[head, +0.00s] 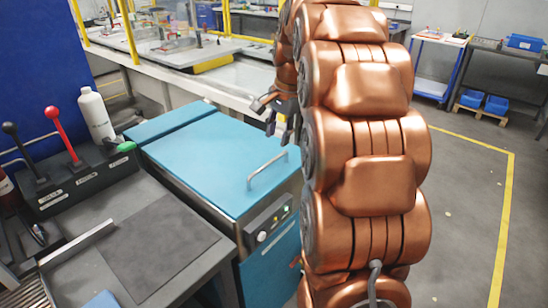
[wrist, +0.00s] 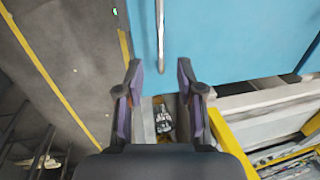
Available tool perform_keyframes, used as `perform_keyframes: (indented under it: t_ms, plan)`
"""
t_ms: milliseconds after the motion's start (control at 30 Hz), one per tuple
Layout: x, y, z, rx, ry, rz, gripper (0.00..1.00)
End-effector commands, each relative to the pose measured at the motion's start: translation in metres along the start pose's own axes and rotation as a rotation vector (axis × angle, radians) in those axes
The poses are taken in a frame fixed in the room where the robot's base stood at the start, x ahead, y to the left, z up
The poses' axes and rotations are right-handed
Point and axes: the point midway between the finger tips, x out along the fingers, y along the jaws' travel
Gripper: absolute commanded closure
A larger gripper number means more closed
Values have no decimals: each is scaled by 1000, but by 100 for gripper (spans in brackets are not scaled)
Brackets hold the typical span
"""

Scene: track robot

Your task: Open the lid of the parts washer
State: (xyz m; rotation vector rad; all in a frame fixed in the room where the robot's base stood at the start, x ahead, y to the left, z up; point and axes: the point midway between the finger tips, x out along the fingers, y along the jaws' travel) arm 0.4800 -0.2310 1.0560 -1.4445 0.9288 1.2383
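The parts washer is a blue cabinet with a flat blue lid (head: 215,160), which lies shut. A metal bar handle (head: 267,170) stands up from the lid near its right edge. It also shows at the top of the wrist view (wrist: 160,35), with the blue lid (wrist: 235,40) beside it. My gripper (head: 272,112) is above and beyond the far right part of the lid, partly hidden by my copper arm. In the wrist view its two fingers (wrist: 160,78) are apart with nothing gripped, and the handle lies ahead of the gap, apart from the fingertips.
A control panel (head: 268,222) with a green light is on the washer's front. A grey workbench (head: 150,245) with levers and a white bottle (head: 96,114) stands at left. A yellow-railed conveyor (head: 235,75) runs behind. Floor at right is clear inside a yellow line (head: 505,210).

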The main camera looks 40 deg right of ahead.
Motion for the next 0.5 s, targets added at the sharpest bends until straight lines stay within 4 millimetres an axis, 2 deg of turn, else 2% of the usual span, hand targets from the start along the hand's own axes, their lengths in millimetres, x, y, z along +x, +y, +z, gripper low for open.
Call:
perform_keyframes:
  t_ms: [167,500]
  plan:
    - [10,-1,-3,8,2,-2,63]
    - [54,0,-2,7,-1,0,63]
